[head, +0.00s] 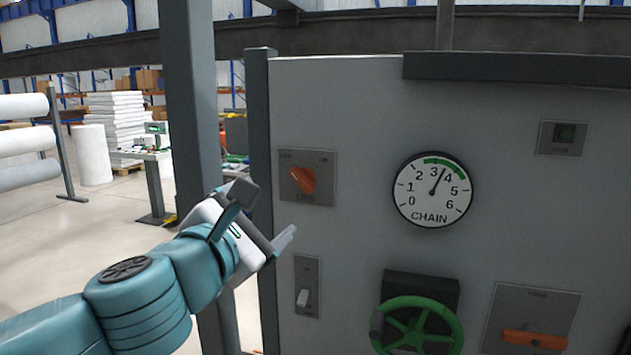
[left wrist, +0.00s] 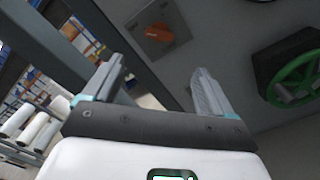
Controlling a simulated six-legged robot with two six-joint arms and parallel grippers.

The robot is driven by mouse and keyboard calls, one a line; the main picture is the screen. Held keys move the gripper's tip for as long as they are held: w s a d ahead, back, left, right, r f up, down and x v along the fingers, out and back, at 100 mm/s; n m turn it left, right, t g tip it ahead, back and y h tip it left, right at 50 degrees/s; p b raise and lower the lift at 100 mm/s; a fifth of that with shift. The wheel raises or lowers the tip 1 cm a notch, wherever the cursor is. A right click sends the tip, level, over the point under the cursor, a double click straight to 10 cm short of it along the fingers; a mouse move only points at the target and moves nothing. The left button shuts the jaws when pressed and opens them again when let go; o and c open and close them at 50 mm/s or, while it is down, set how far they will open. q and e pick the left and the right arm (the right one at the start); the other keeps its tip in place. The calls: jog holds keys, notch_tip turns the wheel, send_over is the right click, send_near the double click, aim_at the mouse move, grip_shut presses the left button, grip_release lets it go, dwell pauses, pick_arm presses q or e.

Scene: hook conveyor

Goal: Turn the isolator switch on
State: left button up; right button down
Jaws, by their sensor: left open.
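An orange rotary switch (head: 303,179) sits on a grey square plate (head: 322,194) at the upper left of the panel. Labels stand above it, seemingly OFF at left and ON at right. Its knob is tilted, upper end toward the left label. It also shows at the top of the left wrist view (left wrist: 157,32). My left gripper (head: 268,215) is open and empty, below and left of this switch, apart from it. In the left wrist view, the switch lies beyond the gap between the fingers (left wrist: 160,68). My right gripper is not in view.
The grey panel (head: 350,110) also carries a CHAIN gauge (head: 432,190), a toggle switch (head: 303,298), a green handwheel (head: 418,325), a lower-right orange handle (head: 534,340) and a small green button (head: 565,133). A grey post (head: 190,100) stands left of the panel, behind my left arm.

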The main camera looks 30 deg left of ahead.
aim_at(300, 181)
pick_arm(q)
jog(key=x, duration=1.4)
jog(key=shift+w+a+f, duration=0.1)
jog(key=shift+w+a, duration=0.25)
jog(key=shift+w, duration=0.15)
jog(key=shift+s, duration=0.1)
jog(key=c, duration=1.1)
